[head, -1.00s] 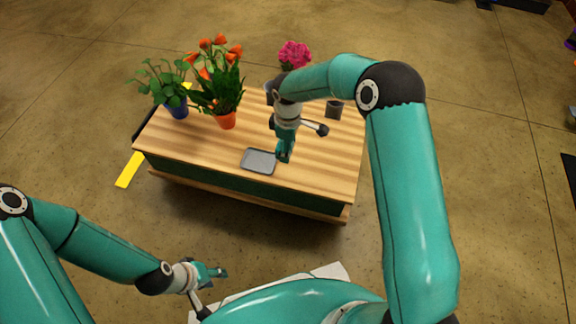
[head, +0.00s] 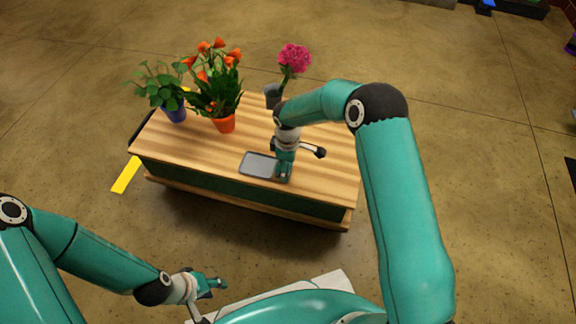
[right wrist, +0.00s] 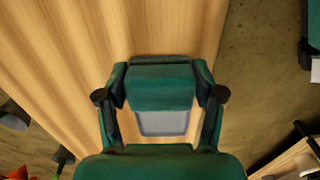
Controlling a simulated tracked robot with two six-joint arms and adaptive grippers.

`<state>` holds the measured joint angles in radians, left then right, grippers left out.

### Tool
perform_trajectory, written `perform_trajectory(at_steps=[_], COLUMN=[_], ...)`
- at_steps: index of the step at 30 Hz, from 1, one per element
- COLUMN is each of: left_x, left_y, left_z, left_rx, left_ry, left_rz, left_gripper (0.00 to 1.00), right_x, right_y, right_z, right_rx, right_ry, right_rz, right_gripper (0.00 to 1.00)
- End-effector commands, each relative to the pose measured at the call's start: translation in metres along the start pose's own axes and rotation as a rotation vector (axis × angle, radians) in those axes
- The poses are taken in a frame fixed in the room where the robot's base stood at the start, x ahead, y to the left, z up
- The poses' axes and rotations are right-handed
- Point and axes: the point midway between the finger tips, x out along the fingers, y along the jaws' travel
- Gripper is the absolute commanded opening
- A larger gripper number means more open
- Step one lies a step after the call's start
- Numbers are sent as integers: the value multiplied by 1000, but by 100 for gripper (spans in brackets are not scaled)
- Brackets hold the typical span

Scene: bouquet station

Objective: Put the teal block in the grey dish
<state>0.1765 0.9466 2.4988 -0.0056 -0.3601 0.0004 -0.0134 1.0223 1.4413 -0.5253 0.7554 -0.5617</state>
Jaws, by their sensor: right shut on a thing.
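The grey dish (head: 258,164) lies on the wooden tabletop near its front edge. My right gripper (head: 284,174) is low over the right end of the dish in the head view. In the right wrist view the right gripper (right wrist: 160,98) is shut on the teal block (right wrist: 160,88), which sits between its two fingers. The grey dish (right wrist: 163,123) shows just below the block in that view. I cannot tell whether the block touches the dish. My left gripper (head: 217,284) is off the table at the lower left; its fingers are too small to read.
An orange-flowered plant in an orange pot (head: 223,123), a leafy plant in a blue pot (head: 175,111) and a pink flower (head: 294,57) in a grey pot (head: 273,95) stand at the table's back. The tabletop (head: 190,145) left of the dish is clear.

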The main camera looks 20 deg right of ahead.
Motion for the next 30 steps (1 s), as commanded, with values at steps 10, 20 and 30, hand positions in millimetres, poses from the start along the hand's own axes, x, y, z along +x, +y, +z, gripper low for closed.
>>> perform_trajectory(at_steps=[10,20,30], left_x=[3,2,-19], left_y=[-1,-1,7], left_z=[0,0,0], left_rx=[0,0,0], left_ry=[0,0,0], left_rz=[0,0,0], left_gripper=[40,40,40], right_x=[5,4,-42], right_y=[0,0,1], right_z=[0,-1,-1], right_rx=[-1,-1,-2], right_ry=[0,0,2], right_rz=[0,0,3], right_gripper=[93,93,93])
